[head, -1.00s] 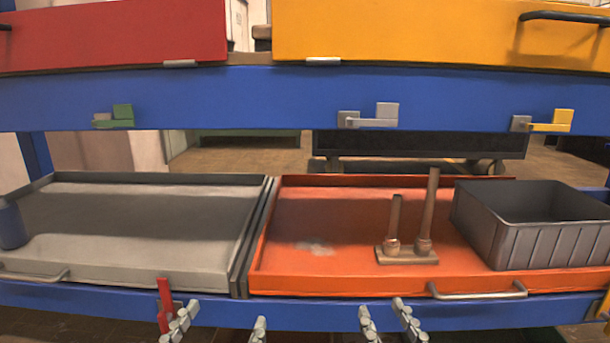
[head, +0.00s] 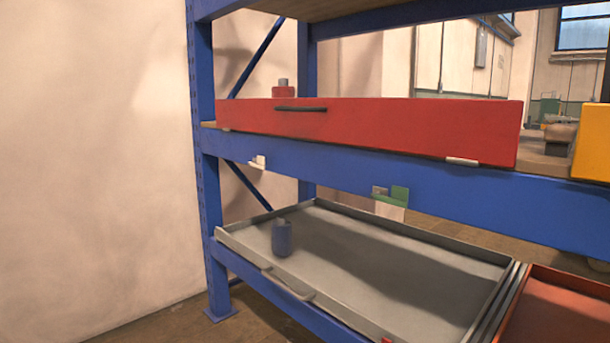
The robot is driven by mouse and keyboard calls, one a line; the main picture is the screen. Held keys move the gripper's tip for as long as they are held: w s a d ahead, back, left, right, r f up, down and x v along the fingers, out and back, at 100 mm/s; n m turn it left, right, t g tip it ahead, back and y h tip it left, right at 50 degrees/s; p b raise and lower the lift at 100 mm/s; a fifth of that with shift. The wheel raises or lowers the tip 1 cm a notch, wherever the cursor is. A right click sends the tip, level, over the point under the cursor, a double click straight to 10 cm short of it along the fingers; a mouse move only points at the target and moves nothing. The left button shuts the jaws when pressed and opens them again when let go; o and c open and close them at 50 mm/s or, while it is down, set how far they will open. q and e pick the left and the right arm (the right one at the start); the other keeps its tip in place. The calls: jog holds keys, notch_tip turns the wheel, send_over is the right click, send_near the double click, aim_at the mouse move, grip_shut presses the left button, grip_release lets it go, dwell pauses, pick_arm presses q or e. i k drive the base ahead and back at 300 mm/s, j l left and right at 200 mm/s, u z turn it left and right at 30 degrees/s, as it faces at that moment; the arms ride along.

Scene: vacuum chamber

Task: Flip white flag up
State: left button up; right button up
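The white flag (head: 258,162) is a small pale piece on the front of the blue shelf beam, near the left upright and below the red drawer. It is small in the view. A low part of it reaches left from a small block, and it looks to lie flat rather than stand up. Neither of my grippers is in the head view, so I cannot tell whether they are open or shut.
The red drawer (head: 370,128) is above. A grey tray (head: 400,262) below holds a dark blue cylinder (head: 282,239). An orange tray (head: 555,312) is at lower right. Floor and wall at left are clear.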

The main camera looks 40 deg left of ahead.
aim_at(261, 159)
jog(key=u, duration=1.65)
jog(key=i+j, duration=0.1)
jog(key=i, duration=0.35)
jog(key=i+j, duration=0.15)
jog(key=i, duration=0.3)
